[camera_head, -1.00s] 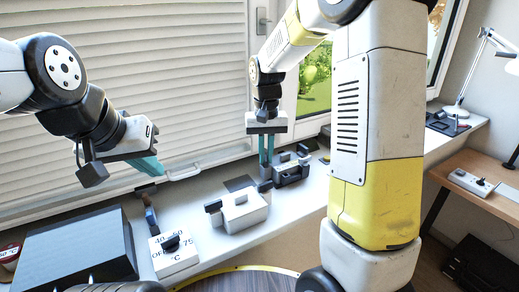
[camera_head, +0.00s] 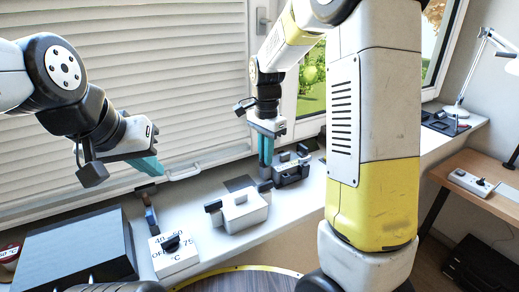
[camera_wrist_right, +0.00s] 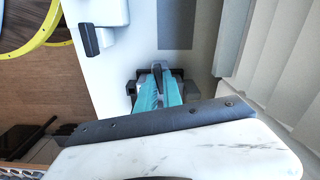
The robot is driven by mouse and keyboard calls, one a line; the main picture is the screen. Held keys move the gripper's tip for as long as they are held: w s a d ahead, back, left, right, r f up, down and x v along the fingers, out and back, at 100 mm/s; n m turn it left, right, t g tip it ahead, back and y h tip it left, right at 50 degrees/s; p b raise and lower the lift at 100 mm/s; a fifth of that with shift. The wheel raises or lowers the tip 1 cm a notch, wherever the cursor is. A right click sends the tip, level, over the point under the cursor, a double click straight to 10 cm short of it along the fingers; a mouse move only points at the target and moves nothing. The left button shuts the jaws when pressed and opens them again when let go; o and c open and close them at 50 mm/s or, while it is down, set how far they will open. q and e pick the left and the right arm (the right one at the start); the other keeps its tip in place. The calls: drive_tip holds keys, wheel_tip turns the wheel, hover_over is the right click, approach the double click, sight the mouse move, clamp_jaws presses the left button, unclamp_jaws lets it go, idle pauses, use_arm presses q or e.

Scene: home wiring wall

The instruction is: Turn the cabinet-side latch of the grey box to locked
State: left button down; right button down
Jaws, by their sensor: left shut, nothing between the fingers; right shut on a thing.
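The grey box (camera_head: 291,175) is a small, dark grey unit with black parts on top. It stands on the window sill, partly behind my right gripper. My right gripper (camera_head: 265,174) points down at its left end. In the right wrist view the teal fingers (camera_wrist_right: 157,97) are closed around a dark upright latch (camera_wrist_right: 157,71). Black parts of the unit show on both sides of the fingers. The gripper hides the rest of it there. My left gripper (camera_head: 150,166) is shut and empty, held above the sill at the left.
A pale box (camera_head: 240,211) with black end pieces stands left of the right gripper. Further left are a white dial block (camera_head: 175,258) and a large dark box (camera_head: 75,250). Blinds (camera_head: 120,90) rise behind the sill. A desk with a power strip (camera_head: 472,182) is at right.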

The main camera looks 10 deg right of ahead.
drive_tip(key=shift+m, duration=1.1)
drive_tip(key=c, duration=1.5)
unclamp_jaws()
wheel_tip(320, 180, up, 7)
drive_tip(key=shift+r, duration=0.4)
